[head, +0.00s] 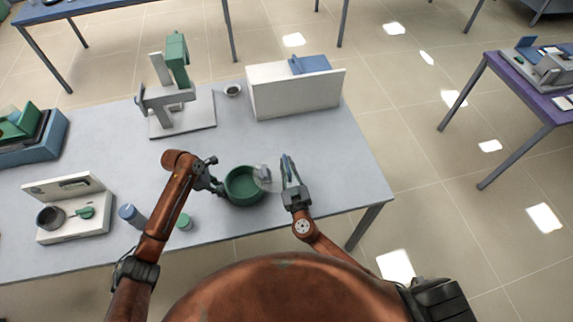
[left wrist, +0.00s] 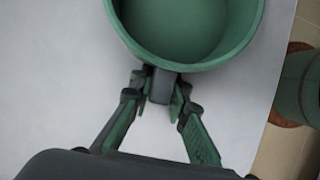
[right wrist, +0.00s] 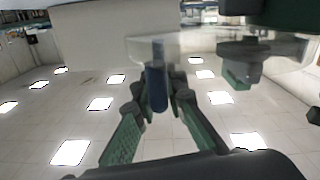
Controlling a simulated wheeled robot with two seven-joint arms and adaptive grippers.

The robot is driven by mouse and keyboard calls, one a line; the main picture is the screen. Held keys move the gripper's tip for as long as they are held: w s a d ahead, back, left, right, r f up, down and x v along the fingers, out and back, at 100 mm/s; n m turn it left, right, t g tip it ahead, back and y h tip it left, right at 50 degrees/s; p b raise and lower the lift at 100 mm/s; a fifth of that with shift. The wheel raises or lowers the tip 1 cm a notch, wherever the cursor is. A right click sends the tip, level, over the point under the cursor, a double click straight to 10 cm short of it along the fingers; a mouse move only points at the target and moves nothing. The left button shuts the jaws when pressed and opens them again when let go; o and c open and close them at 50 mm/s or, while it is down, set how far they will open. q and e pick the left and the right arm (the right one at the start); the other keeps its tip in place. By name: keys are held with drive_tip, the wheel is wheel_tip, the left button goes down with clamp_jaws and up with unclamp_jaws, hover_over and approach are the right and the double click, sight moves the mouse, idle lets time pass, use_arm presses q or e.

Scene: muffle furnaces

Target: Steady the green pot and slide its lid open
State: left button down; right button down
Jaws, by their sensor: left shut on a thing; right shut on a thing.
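The green pot (head: 239,197) stands near the table's front edge, and most of its inside shows. The left wrist view shows its open rim (left wrist: 252,35) and a dark grey handle (left wrist: 161,87). My left gripper (head: 219,188) is shut on that handle at the pot's left side. The clear lid (head: 268,184) overlaps the pot's right side and sticks out past it. My right gripper (head: 286,172) is right of the pot, shut on the lid's blue handle (right wrist: 156,82). The lid (right wrist: 190,45) also shows in the right wrist view.
A white box (head: 295,94) and a grey-green apparatus (head: 180,120) stand behind. The table (head: 335,165) is clear to the right, up to its edge.

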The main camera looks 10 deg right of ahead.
use_arm(q)
drive_tip(key=shift+w+a, duration=0.1)
drive_tip(key=shift+a, duration=0.1)
use_arm(e)
drive_tip(key=shift+d, duration=0.25)
drive_tip(key=c, duration=2)
unclamp_jaws()
use_arm(q)
drive_tip(key=shift+d, duration=0.1)
use_arm(e)
drive_tip(key=shift+o, duration=0.2)
use_arm(q)
drive_tip(key=shift+d, duration=0.15)
use_arm(e)
drive_tip(key=s, duration=1.2)
drive_tip(key=shift+a, duration=0.1)
use_arm(q)
drive_tip(key=c, duration=1.7)
unclamp_jaws()
drive_tip(key=shift+c, duration=0.2)
